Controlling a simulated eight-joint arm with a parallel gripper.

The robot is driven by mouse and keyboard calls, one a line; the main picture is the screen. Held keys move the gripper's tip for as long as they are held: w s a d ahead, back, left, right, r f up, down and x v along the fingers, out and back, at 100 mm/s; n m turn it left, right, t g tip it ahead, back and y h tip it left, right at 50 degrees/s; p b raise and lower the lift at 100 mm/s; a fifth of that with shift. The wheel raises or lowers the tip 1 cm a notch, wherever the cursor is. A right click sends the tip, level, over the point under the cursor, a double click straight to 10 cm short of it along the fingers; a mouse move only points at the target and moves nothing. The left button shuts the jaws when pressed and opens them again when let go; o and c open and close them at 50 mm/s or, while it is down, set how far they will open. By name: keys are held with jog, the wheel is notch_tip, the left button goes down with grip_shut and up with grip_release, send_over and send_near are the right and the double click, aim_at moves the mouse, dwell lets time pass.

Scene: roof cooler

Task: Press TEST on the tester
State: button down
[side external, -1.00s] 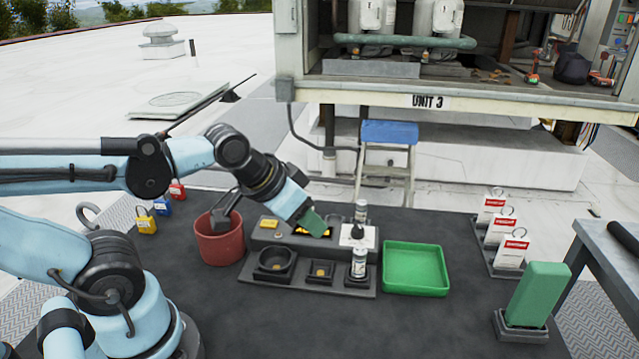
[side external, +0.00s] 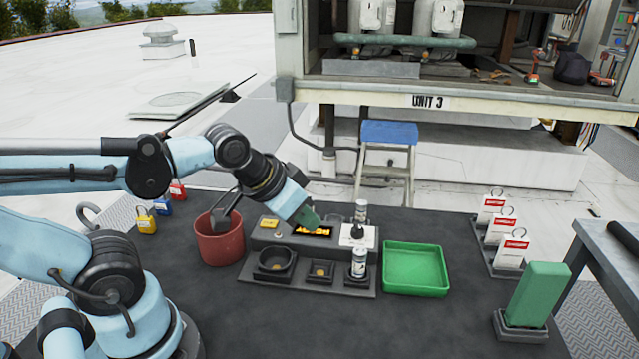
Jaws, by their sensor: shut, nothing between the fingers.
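The tester (side external: 262,239) is a dark grey unit on the table, with a lit orange display (side external: 320,232) and a small yellow patch (side external: 269,223) at its upper left. The lettering on it is too small to read, so I cannot tell which part is TEST. A base with a round black cup (side external: 275,263) and smaller sockets lies in front of it. My gripper (side external: 309,224) is shut and empty, its green tip over the top of the tester, just by the display's left part. I cannot tell whether the tip touches the tester.
A red bucket (side external: 219,245) stands left of the tester. Red-and-white tags (side external: 512,252) and a green block (side external: 537,294) are further right. The front table is clear.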

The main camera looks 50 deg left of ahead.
jog(key=shift+a, duration=0.1)
dwell(0.8)
jog(key=r+n+t, duration=0.1)
jog(key=n+t, duration=0.1)
jog(key=n, duration=0.6)
send_over(264, 224)
jog(key=shift+r, duration=0.2)
jog(key=shift+f, duration=0.1)
jog(key=shift+f, duration=4.3)
jog(key=shift+f, duration=0.15)
jog(key=shift+f, duration=0.3)
